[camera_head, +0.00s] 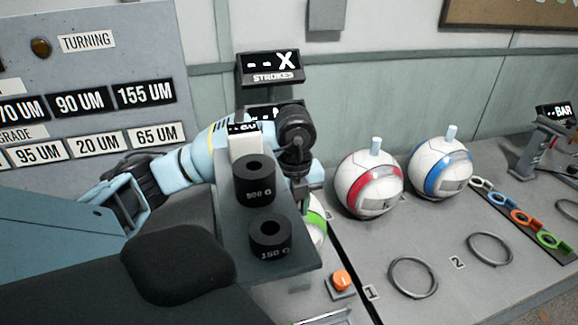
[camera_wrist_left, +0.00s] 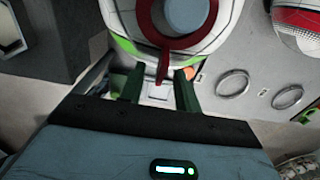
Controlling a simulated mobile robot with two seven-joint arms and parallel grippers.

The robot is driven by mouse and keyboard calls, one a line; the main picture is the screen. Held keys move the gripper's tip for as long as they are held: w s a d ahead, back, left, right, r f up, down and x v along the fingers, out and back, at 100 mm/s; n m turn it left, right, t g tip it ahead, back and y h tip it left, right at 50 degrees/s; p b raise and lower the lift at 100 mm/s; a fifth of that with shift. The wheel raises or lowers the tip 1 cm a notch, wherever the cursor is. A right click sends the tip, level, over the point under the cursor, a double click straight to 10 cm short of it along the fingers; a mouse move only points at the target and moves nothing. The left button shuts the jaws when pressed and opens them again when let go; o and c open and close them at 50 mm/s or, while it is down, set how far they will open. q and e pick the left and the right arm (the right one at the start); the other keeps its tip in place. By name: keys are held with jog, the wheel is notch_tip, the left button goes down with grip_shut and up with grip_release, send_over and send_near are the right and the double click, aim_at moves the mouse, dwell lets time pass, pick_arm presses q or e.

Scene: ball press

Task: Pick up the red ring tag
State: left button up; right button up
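The red ring tag (camera_wrist_left: 163,68) shows in the left wrist view. Its ring goes around the blue-grey peg (camera_wrist_left: 190,12) of a white ball with a green band (camera_wrist_left: 122,45), and its narrow tab points down toward my fingers. My left gripper (camera_wrist_left: 158,88) is open, with its two dark green fingers apart and the tab's end near the gap between them. I cannot tell whether they touch. My right gripper is not in view.
Black weights (camera_head: 254,181) stand on a grey platform (camera_head: 290,264) close to my left arm. A red-banded ball (camera_head: 350,202) and a blue-banded ball (camera_head: 428,181) sit to the right. Other coloured tags (camera_head: 521,218) lie in a row beyond two empty metal rings (camera_head: 412,294).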

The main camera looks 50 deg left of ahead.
pick_arm(q)
jog(key=shift+f, duration=0.4)
jog(key=shift+c, duration=0.2)
grip_shut()
jog(key=shift+r, duration=0.1)
